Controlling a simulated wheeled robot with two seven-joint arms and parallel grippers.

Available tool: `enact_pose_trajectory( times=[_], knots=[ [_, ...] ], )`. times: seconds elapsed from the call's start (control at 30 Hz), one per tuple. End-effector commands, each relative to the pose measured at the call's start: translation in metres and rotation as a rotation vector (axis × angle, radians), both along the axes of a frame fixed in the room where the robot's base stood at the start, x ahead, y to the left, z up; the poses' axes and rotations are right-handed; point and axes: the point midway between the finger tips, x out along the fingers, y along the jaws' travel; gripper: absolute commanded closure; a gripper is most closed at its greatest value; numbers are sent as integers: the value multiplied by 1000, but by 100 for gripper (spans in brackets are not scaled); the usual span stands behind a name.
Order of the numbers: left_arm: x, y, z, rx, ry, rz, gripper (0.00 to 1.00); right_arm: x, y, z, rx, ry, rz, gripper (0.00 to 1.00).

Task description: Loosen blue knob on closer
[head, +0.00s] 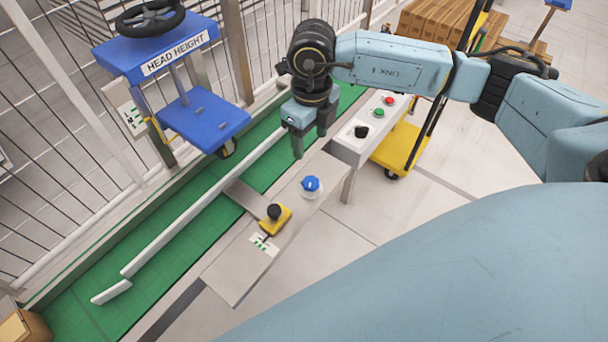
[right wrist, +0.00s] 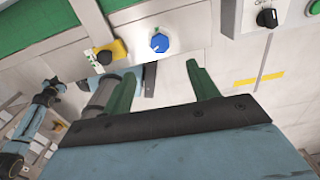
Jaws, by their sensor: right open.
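The blue knob (head: 311,184) sits on a round white base on the closer panel (head: 232,270), a flat pale plate beside the green conveyor. It also shows in the right wrist view (right wrist: 160,42), just beyond my fingertips and roughly centred between them. My right gripper (head: 309,146) points down, open and empty, above the far end of the panel, apart from the knob. Its two green fingers also show in the right wrist view (right wrist: 161,70). No left gripper can be made out.
A yellow block with a black knob (head: 274,213) stands near the blue knob. A farther control box (head: 360,146) carries a black knob, green and red buttons. A blue stand (head: 205,118), fence and yellow cart (head: 402,148) are nearby. Clear floor lies right of the panel.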

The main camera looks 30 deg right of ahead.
Motion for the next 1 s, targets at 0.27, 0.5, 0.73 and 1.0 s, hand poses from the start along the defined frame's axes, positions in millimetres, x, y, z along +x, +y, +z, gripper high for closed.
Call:
enact_pose_trajectory(
  times=[0.27,0.5,0.73,1.0],
  knots=[
    [17,-6,-1,-3,-10,2,64,-1,0,-37,0,5,0,41],
    [44,-10,2,-4,-28,12,64,-2,1,-90,0,4,0,41],
    [64,-14,8,-5,-42,20,64,-1,1,-123,2,3,1,41],
    [71,-15,11,-5,-45,23,64,-1,0,-134,1,0,1,41]
  ],
)
